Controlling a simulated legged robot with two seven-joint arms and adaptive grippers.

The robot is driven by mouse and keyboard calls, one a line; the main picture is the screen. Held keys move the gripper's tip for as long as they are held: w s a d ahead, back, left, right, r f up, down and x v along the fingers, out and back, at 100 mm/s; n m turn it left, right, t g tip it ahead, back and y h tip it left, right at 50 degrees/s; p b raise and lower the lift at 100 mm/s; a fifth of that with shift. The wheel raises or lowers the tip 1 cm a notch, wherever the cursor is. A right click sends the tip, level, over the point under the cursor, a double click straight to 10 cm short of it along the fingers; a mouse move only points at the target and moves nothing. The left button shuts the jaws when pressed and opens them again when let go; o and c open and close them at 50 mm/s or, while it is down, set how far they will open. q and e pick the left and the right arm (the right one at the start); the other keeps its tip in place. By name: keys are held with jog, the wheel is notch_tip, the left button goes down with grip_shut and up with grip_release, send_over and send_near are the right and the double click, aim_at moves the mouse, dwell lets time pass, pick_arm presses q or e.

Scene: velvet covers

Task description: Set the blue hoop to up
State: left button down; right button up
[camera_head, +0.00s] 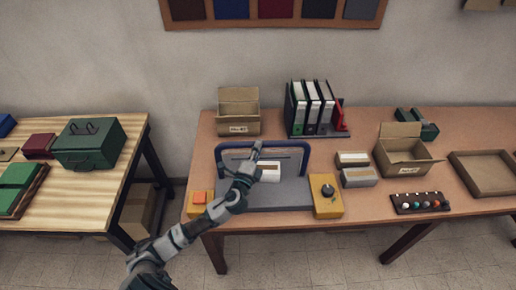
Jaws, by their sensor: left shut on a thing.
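The blue hoop (287,144) is a U-shaped bar on a grey base plate (290,192) on the right-hand table. Its crossbar lies toward the back of the plate and its two legs come down at the sides. It looks raised, but I cannot tell its exact tilt. My left gripper (255,151) reaches in from the lower left over the plate and is shut on the middle of the hoop's crossbar. The gripper and forearm hide part of the hoop and plate. My right gripper is not in view.
A yellow box with an orange button (199,198) stands left of the plate, and a yellow box with a black knob (327,190) right of it. Behind are a cardboard box (239,113) and binders (312,105). An open carton (402,155) stands to the right.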

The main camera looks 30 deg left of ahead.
pick_arm(q)
jog(key=shift+f, duration=0.35)
jog(key=c, duration=0.9)
grip_release()
jog(key=shift+w, duration=0.1)
jog(key=shift+r, duration=0.1)
jog(key=v, duration=1.2)
jog(key=shift+a, duration=0.1)
